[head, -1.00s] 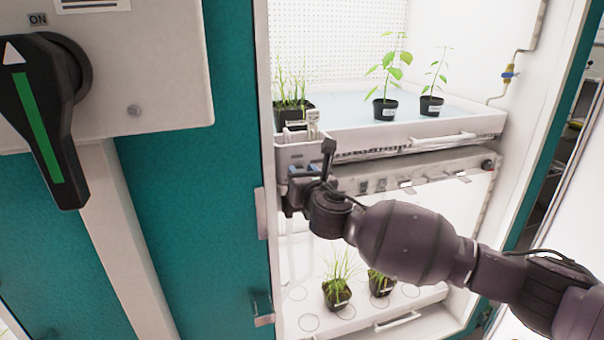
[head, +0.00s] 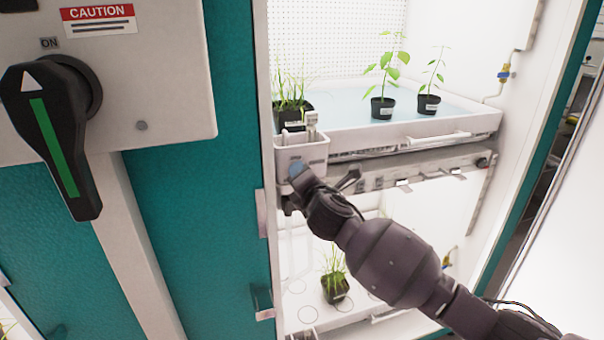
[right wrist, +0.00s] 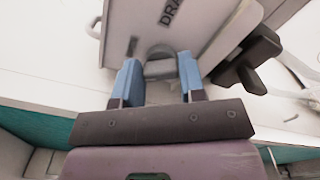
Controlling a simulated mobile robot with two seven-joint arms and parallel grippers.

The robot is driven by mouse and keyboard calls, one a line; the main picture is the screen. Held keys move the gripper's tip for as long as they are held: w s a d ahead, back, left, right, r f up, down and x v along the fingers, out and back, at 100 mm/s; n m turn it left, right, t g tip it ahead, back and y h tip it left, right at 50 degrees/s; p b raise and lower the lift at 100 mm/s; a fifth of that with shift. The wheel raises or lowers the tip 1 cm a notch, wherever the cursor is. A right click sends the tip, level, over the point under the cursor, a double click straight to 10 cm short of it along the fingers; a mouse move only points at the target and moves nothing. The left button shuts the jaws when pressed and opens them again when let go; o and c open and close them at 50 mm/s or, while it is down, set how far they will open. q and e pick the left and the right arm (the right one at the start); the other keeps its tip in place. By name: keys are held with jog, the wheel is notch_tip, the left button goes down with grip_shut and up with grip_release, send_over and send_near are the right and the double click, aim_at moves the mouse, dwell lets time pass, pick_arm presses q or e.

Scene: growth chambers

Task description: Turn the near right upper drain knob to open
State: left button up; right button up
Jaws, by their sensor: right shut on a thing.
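The upper tray (head: 395,141) has a white box (head: 302,150) at its left front corner. A grey rounded knob (right wrist: 160,66) shows below that lettering, between the blue fingers of my right gripper (right wrist: 158,76). The gripper is shut on this knob. In the head view, my right gripper (head: 296,174) is at the lower front of the box, and its wrist hides the knob. The knob's marked position cannot be read. My left gripper is not in view.
A dark lever-like part (right wrist: 248,60) stands close beside the right fingers. Potted plants (head: 383,107) stand on the upper tray; a lower shelf holds a grass pot (head: 335,288). A teal door panel (head: 200,230) and black switch (head: 50,140) are at left.

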jog(key=m, duration=0.6)
jog(key=shift+f+m+p, duration=0.1)
jog(key=shift+m+p, duration=0.2)
jog(key=shift+p, duration=0.1)
dwell(0.4)
jog(key=o, duration=0.9)
jog(key=v, duration=1)
jog(key=shift+s+d, duration=0.2)
jog(key=shift+s, duration=0.15)
jog(key=shift+m, duration=0.4)
